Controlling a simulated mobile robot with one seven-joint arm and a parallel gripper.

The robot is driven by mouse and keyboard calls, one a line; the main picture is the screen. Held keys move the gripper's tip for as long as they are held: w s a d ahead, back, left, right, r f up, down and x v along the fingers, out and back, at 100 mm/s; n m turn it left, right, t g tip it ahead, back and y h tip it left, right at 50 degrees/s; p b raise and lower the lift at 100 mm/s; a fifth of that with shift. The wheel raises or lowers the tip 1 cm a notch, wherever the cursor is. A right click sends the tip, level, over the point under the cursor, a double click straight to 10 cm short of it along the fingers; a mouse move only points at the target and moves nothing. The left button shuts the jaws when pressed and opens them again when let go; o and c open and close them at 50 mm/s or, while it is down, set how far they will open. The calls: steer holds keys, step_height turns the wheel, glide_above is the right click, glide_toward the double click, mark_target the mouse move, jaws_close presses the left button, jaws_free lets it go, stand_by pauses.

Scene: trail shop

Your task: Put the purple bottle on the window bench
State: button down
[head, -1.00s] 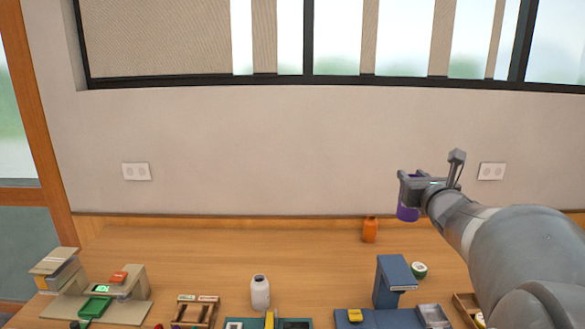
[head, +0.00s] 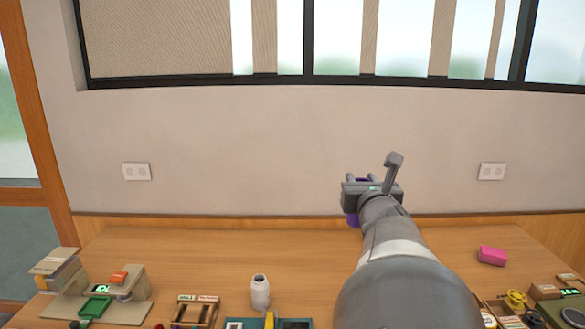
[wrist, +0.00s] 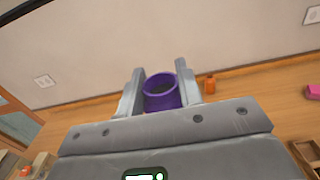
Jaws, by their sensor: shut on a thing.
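The purple bottle (wrist: 161,93) is between the two fingers of my gripper (wrist: 160,90) in the wrist view, with its open round top facing the camera. In the head view my gripper (head: 371,192) is over the back part of the wooden window bench (head: 200,255), below the window. Only a little of the purple bottle (head: 353,220) shows there, behind the gripper. My gripper is shut on it. The bottle's base is hidden, so I cannot tell its height above the bench.
A white bottle (head: 260,292) stands at the bench's front middle. A pink block (head: 492,256) lies at the right, and an orange bottle (wrist: 211,84) stands near the wall. Small trays and stands line the front edge. The left middle of the bench is clear.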

stand_by(0.3)
steer(key=w+d+f+n+y, duration=0.15)
steer(key=w+d, duration=0.25)
steer(key=d, duration=0.8)
steer(key=w+d+f+m, duration=0.1)
steer(key=w+d+f, duration=0.2)
steer(key=d, duration=0.9)
steer(key=s+d+f+n+y, duration=0.2)
steer(key=s+d+f+y, duration=0.1)
steer(key=d+f, duration=1.55)
steer(key=w+a+f, duration=0.6)
steer(key=w+f, duration=0.3)
steer(key=f, duration=0.1)
steer(key=shift+w+f+g, duration=0.15)
steer(key=shift+f+g, duration=0.15)
steer(key=shift+f, duration=0.1)
steer(key=shift+f, duration=0.1)
